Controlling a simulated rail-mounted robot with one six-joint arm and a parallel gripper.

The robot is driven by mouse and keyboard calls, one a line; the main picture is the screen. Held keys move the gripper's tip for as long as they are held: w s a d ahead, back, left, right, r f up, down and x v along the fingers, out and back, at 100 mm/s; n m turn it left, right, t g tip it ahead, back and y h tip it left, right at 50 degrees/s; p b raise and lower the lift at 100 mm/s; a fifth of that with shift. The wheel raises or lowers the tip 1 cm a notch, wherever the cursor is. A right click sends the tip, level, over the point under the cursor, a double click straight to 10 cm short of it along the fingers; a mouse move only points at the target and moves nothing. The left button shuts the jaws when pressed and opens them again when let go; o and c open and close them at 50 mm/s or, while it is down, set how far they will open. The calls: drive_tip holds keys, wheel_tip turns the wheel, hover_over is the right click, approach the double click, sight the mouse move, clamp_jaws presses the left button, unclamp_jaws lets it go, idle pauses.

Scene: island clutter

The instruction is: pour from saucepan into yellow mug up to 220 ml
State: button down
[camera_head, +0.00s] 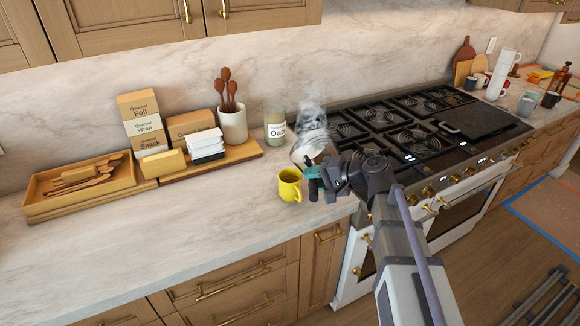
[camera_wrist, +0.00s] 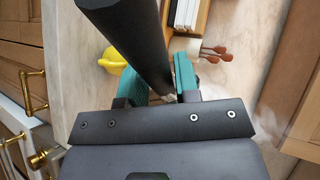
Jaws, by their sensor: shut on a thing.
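The yellow mug (camera_head: 289,187) stands upright on the marble counter, left of my gripper. Its inside looks dark brown; I cannot read the level. The pale saucepan (camera_head: 312,150) is just behind and right of the mug, seems tilted, and steam rises above it. My gripper (camera_head: 313,181), with teal fingers, is shut on the saucepan's handle. In the wrist view the dark handle (camera_wrist: 135,40) runs up from between the fingers (camera_wrist: 170,82), and part of the yellow mug (camera_wrist: 112,60) shows to its left. The pan's rim and contents are mostly hidden, and no stream is clear.
The black stove top (camera_head: 400,125) lies right of the saucepan. A glass oats jar (camera_head: 275,127) and a white crock of wooden spoons (camera_head: 232,125) stand behind. Boxes and a wooden tray (camera_head: 80,186) sit to the left. The counter's front left (camera_head: 170,245) is clear.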

drive_tip(key=shift+r, duration=0.1)
idle(0.4)
drive_tip(key=shift+a+r+h+p, duration=0.15)
drive_tip(key=shift+h+p, duration=0.15)
drive_tip(key=shift+p, duration=0.4)
drive_tip(key=shift+a+h+p, duration=0.15)
drive_tip(key=shift+h+p, duration=0.2)
drive_tip(key=shift+h, duration=0.05)
drive_tip(key=shift+f, duration=0.2)
drive_tip(key=shift+r, duration=0.1)
drive_tip(key=shift+a+r+n+h+p, duration=0.15)
drive_tip(key=shift+n+h+p, duration=0.15)
drive_tip(key=shift+p, duration=0.2)
drive_tip(key=shift+s+a+h+p, duration=0.1)
drive_tip(key=shift+a+h+p, duration=0.1)
drive_tip(key=shift+h+p, duration=0.15)
drive_tip(key=shift+f, duration=0.25)
